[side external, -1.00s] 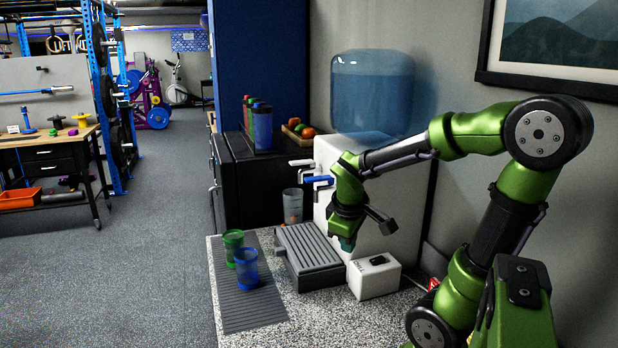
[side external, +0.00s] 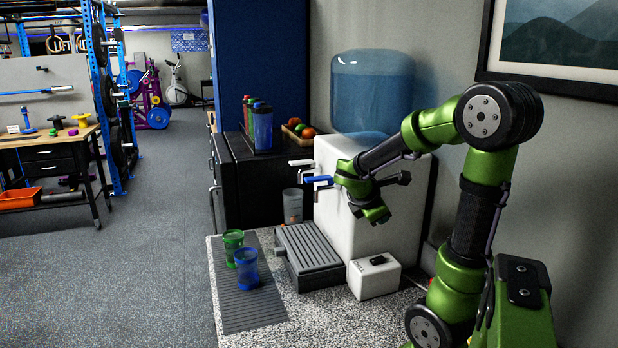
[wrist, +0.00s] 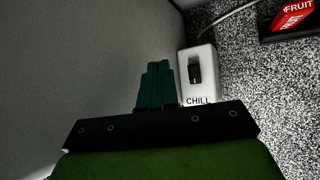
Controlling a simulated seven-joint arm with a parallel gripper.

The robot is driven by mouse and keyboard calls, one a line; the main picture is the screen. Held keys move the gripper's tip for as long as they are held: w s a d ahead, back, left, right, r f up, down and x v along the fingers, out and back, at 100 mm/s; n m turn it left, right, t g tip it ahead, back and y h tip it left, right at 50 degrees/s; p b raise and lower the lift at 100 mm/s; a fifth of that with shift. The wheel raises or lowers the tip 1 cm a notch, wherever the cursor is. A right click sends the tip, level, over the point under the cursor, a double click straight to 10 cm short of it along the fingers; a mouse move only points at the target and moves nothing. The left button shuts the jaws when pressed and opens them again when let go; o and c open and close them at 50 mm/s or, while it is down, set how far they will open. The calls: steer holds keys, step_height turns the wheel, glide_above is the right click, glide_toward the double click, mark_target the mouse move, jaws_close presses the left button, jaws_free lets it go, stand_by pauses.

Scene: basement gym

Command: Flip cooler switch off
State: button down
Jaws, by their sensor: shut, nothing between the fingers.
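The cooler switch is a black rocker (side external: 376,260) on top of a white box (side external: 373,281) beside the water cooler (side external: 338,151). In the wrist view the black rocker (wrist: 195,72) sits on the white box (wrist: 198,90) marked CHILL. My gripper (side external: 378,218) is in front of the cooler's white body, above the switch box and apart from it. In the wrist view its teal fingers (wrist: 157,84) are together and empty, left of the box in the picture. I cannot tell the rocker's position.
A grey drip tray (side external: 308,256) stands left of the switch box. A green cup (side external: 233,246) and a blue cup (side external: 246,268) stand on a grey mat (side external: 250,309). A red FRUIT packet (wrist: 292,18) lies at upper right in the wrist view. Speckled counter is bare in front.

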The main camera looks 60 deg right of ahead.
mark_target(379, 259)
steer(key=shift+s+d+f, duration=0.15)
steer(key=shift+f, duration=1.25)
steer(key=shift+s+d+f, duration=0.1)
steer(key=shift+s+f, duration=0.05)
steer(key=shift+f, duration=1.3)
steer(key=shift+s+d+f, duration=0.15)
steer(key=shift+f, duration=1.25)
steer(key=shift+f, duration=0.1)
steer(key=shift+f, duration=0.3)
steer(key=shift+f, duration=0.3)
steer(key=shift+d, duration=0.1)
steer(key=shift+r, duration=0.75)
steer(key=shift+r, duration=0.1)
steer(key=shift+w+a+r, duration=0.15)
steer(key=shift+a+r, duration=0.05)
steer(key=shift+r, duration=1)
steer(key=shift+w+a+r, duration=0.1)
steer(key=shift+a+r, duration=0.05)
steer(key=shift+r, duration=1.05)
